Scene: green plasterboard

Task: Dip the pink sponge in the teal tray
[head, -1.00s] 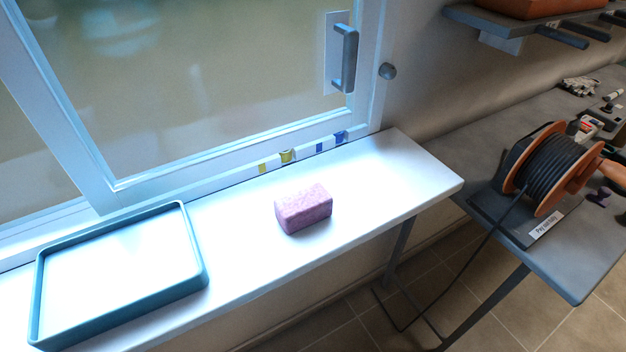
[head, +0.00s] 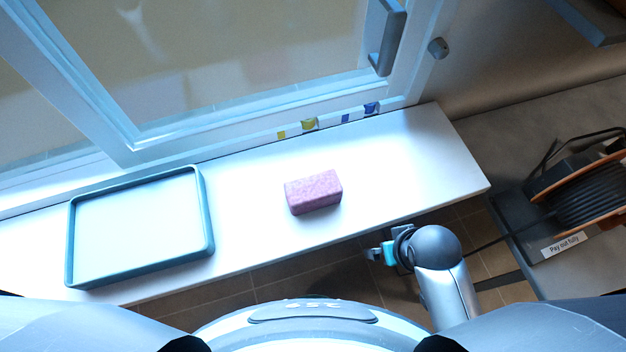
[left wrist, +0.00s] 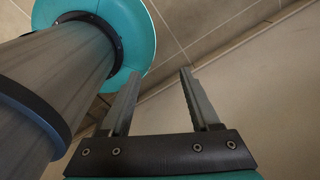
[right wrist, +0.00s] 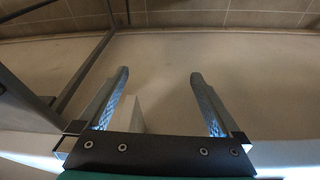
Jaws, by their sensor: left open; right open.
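The pink sponge (head: 313,192) lies on the bright white sill, right of the teal tray. The teal tray (head: 211,228) is a shallow rectangle with a raised rim, and its inside looks pale and evenly lit. My right gripper (head: 376,252) is just off the sill's front edge, to the right of and nearer than the sponge. In the right wrist view my right gripper (right wrist: 160,75) is open with nothing between its fingers. In the left wrist view my left gripper (left wrist: 160,70) is open and empty, facing wall and floor tiles. The head view does not show it.
The white sill (head: 420,150) is clear around the sponge and towards its right end. A window frame with a grey handle (head: 387,38) stands behind. A cable reel (head: 585,195) sits on a grey bench at the right. Tiled floor lies below the sill's front edge.

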